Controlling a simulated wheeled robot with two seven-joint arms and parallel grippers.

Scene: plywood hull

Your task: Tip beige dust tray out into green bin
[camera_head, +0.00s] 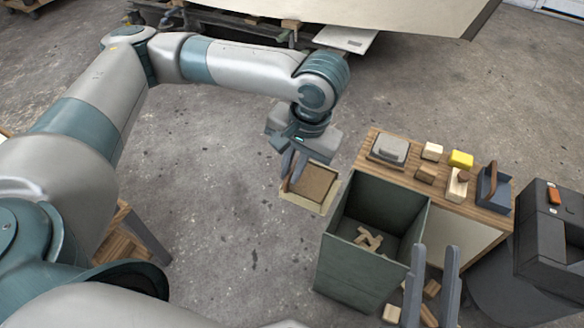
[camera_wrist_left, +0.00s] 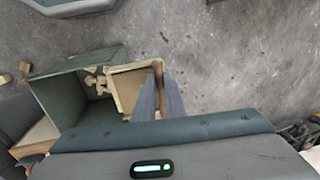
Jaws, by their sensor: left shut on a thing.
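The beige dust tray (camera_head: 312,187) hangs over the floor just left of the green bin and looks roughly level, with a brown layer inside. My left gripper (camera_head: 291,166) is shut on the tray at its left side. In the left wrist view the tray (camera_wrist_left: 130,86) shows beside the fingers (camera_wrist_left: 158,92), with a brown piece between them. The green bin (camera_head: 345,264) is open at the top, with several wood scraps on its bottom; it also shows in the left wrist view (camera_wrist_left: 62,92). My right gripper (camera_head: 432,248) is open and empty in front of the bin's right side.
A wooden-topped bench (camera_head: 398,182) behind the bin holds a grey sander, several blocks, a yellow block and a blue tray (camera_head: 493,188). A dark machine (camera_head: 552,235) stands at the right. Wood offcuts (camera_head: 430,289) lie near my right gripper.

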